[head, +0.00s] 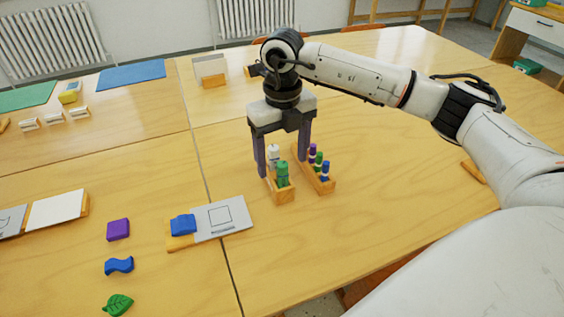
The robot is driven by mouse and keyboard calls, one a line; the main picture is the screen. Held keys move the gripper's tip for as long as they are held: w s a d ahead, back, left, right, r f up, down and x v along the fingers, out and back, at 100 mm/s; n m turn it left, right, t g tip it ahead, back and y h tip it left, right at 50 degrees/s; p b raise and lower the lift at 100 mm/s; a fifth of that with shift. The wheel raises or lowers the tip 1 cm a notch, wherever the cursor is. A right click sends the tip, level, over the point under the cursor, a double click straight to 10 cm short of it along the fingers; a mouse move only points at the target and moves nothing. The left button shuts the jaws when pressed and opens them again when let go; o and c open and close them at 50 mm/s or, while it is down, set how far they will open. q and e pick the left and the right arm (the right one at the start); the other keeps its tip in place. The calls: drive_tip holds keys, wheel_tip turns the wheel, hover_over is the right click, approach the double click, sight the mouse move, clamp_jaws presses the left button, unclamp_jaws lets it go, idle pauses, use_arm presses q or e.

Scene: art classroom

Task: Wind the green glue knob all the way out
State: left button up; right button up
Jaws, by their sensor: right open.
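A green glue stick (283,177) stands upright at the near end of a small wooden rack (284,197). A white glue stick (273,155) stands behind it in the same rack. My right gripper (282,167) points down over this rack, fingers apart. One finger is to the left of the sticks and the other to the right, between the two racks. I cannot tell whether either finger touches the green stick. The green stick's knob is too small to make out clearly. My left gripper is out of view.
A second wooden rack (327,187) close on the right holds small purple, green and blue pieces. A grey card (222,218) and blue block (183,225) lie to the left, with a purple block (118,229) farther left. The table in front of the racks is clear.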

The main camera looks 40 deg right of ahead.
drive_tip(key=n, duration=0.5)
drive_tip(key=shift+n+b, duration=0.3)
drive_tip(key=shift+b, duration=0.1)
drive_tip(key=n, duration=0.5)
drive_tip(key=shift+n, duration=0.4)
drive_tip(key=shift+c, duration=0.4)
drive_tip(key=c, duration=1.4)
drive_tip(key=shift+c, duration=0.2)
drive_tip(key=m+p, duration=0.1)
drive_tip(key=m, duration=0.5)
drive_tip(key=shift+r, duration=0.1)
drive_tip(key=m+p, duration=0.1)
drive_tip(key=m, duration=0.4)
drive_tip(key=shift+m, duration=0.3)
